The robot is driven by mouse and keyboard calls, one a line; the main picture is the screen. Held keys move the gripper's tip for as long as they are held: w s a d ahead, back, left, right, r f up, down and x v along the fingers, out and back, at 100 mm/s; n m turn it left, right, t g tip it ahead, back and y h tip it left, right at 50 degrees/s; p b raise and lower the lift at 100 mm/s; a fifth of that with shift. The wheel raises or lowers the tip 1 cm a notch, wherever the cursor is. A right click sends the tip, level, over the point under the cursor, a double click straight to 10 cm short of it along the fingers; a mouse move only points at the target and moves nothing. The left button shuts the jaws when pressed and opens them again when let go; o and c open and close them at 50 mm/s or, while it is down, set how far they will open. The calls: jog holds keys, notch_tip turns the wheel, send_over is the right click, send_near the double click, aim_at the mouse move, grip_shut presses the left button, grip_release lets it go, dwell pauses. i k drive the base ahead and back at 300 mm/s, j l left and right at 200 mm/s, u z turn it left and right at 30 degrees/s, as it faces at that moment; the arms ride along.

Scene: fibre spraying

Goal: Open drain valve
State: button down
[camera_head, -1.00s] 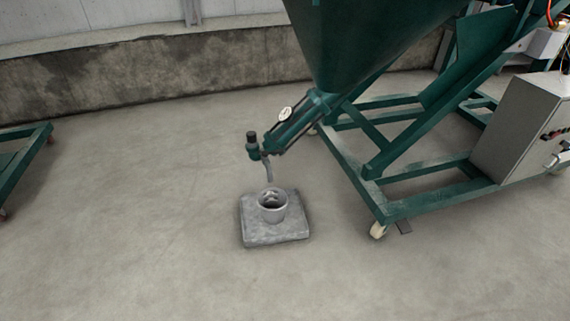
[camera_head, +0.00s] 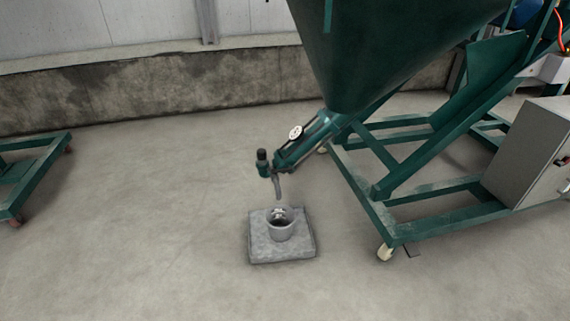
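A green outlet pipe (camera_head: 310,137) runs down and left from the bottom of a large green hopper (camera_head: 375,50). A small valve with a dark cap (camera_head: 263,163) stands at the pipe's lower end. A short curved spout (camera_head: 277,186) hangs below it. A round white gauge or disc (camera_head: 296,132) sits on the pipe. It is too small to tell whether the valve is open or shut. A grey metal cup (camera_head: 281,226) stands under the spout on a grey square slab (camera_head: 262,249). My gripper is not in view.
A green wheeled frame (camera_head: 425,215) with a grey control cabinet (camera_head: 533,155) stands at the right. Another green frame (camera_head: 38,170) is at the left edge. A low wall (camera_head: 140,92) runs along the back. The floor (camera_head: 150,250) in front and to the left is clear.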

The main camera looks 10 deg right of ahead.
aim_at(282, 170)
jog(key=i+l, duration=0.1)
jog(key=i, duration=1.6)
